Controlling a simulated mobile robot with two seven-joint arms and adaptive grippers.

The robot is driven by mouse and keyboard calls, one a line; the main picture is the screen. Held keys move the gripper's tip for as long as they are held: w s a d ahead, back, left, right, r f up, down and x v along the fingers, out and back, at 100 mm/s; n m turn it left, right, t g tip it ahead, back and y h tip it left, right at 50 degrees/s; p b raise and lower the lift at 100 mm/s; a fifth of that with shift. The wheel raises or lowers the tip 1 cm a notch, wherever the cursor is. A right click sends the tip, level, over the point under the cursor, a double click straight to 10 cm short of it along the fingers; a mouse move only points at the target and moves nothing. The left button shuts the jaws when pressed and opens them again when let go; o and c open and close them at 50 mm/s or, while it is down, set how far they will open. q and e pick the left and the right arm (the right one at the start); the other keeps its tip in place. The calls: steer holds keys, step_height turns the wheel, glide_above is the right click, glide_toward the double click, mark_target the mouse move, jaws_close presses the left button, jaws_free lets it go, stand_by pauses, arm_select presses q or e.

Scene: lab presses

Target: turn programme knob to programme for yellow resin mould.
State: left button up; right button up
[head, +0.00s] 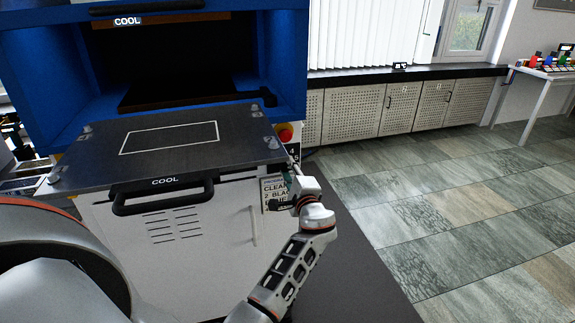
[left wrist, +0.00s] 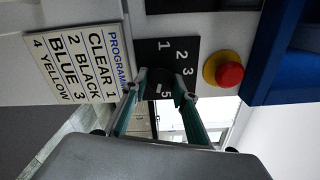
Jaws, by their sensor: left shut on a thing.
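The programme knob (left wrist: 157,84) is a dark round knob on a black dial plate (left wrist: 160,48) in the left wrist view. The figures 1, 2, 3 and 5 show around it; a finger covers part of the dial. My left gripper (left wrist: 160,90) is shut on the knob, one finger on each side. I cannot tell for sure which figure the knob points to. In the head view my left gripper (head: 292,186) is at the press's right front edge, largely hiding the dial.
A red stop button (left wrist: 229,74) on a yellow base sits close to the dial; it also shows in the head view (head: 285,133). The blue press (head: 40,60) has a dark platen (head: 90,150) and a black handle (head: 165,205). Coloured items (head: 557,58) stand on a far table. The floor at right is clear.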

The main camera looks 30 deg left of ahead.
arm_select(q)
steer(key=shift+r+m+p, duration=0.2)
steer(key=shift+m+p, duration=0.3)
steer(key=shift+m, duration=0.7)
arm_select(e)
steer(key=shift+w+r, duration=0.2)
steer(key=shift+r, duration=1.05)
arm_select(q)
steer(key=shift+f+m, duration=0.1)
steer(key=shift+m, duration=0.2)
arm_select(e)
steer(key=shift+s+f, duration=0.1)
steer(key=shift+f, duration=0.1)
arm_select(q)
steer(key=o, duration=1.1)
steer(key=shift+c, duration=0.2)
steer(key=shift+f, duration=0.1)
arm_select(e)
steer(key=shift+d+r, duration=0.1)
steer(key=shift+r, duration=0.05)
arm_select(q)
steer(key=v, duration=1.2)
